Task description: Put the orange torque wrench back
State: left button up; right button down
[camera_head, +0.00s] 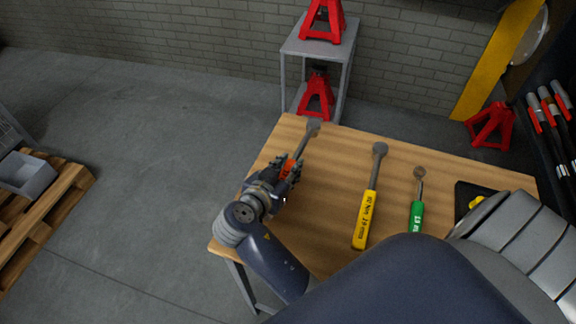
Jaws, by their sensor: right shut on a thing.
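The orange torque wrench (302,144) is at the left side of the wooden table (330,160). Its grey head points away from me toward the table's far edge, and a bit of orange handle shows between my fingers. My right gripper (288,170) is shut on that orange handle. The gripper hides most of the handle. I cannot tell whether the wrench touches the table or is held just above it. My left gripper is not in view.
A yellow torque wrench (366,218) and a green one (416,218) lie to the right on the table. A black tray (465,190) holds something yellow. A grey stand (293,47) with red jack stands is behind. Bare wood lies between the orange and yellow wrenches.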

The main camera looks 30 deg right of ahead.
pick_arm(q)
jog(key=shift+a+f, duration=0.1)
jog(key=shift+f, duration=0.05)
pick_arm(e)
jog(key=shift+f, duration=0.1)
jog(key=c, duration=1.3)
grip_release()
jog(key=shift+f, duration=0.15)
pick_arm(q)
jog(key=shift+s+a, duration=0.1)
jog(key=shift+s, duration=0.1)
